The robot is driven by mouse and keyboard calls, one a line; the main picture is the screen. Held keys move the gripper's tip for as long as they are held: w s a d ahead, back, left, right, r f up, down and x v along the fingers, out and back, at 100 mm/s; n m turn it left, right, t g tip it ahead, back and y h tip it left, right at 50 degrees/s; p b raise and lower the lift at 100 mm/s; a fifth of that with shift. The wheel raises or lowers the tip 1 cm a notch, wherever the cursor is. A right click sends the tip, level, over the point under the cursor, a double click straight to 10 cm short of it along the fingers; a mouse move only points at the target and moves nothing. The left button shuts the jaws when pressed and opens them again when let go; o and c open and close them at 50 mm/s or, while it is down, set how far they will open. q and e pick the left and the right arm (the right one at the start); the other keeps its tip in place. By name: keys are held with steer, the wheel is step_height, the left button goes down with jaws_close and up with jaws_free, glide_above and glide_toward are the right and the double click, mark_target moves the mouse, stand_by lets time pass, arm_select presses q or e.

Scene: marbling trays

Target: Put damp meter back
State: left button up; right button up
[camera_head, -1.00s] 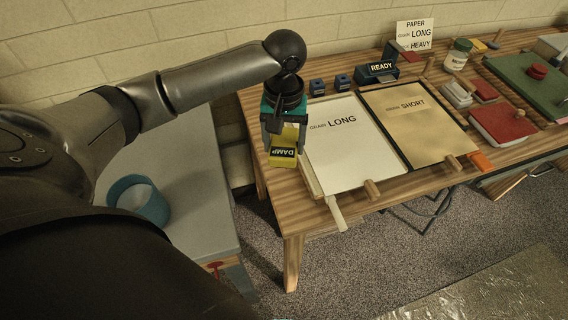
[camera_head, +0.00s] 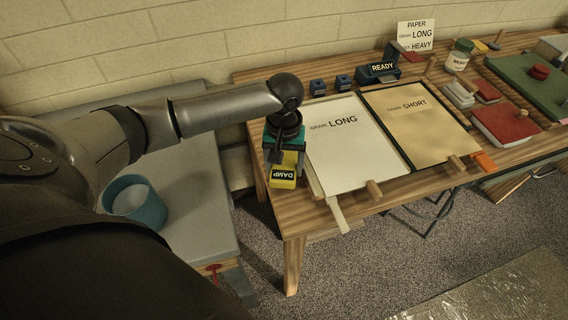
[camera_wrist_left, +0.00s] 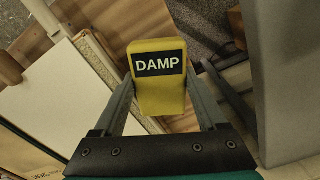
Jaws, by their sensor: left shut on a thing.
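The yellow damp meter (camera_head: 284,181) with its black DAMP label is at the left end of the wooden table, beside the LONG tray. My left gripper (camera_head: 279,158) is shut on it. In the left wrist view the damp meter (camera_wrist_left: 158,80) sits between the two fingers of my left gripper (camera_wrist_left: 165,100), its label facing the camera. Whether the meter touches the tabletop I cannot tell. My right gripper is not in view.
The LONG tray (camera_head: 345,165) and the SHORT tray (camera_head: 425,140) lie to the right. Two small blue blocks (camera_head: 343,83) and the READY box (camera_head: 377,72) stand behind. A grey bench (camera_head: 195,225) with a blue bucket (camera_head: 150,212) is at the left.

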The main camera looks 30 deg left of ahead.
mark_target(284, 166)
arm_select(q)
steer(key=shift+f, duration=0.45)
steer(key=o, duration=1.1)
steer(key=shift+r, duration=0.1)
steer(key=shift+r, duration=0.25)
step_height(284, 166, up, 13)
steer(key=shift+f+p, duration=0.2)
steer(key=shift+p, duration=1)
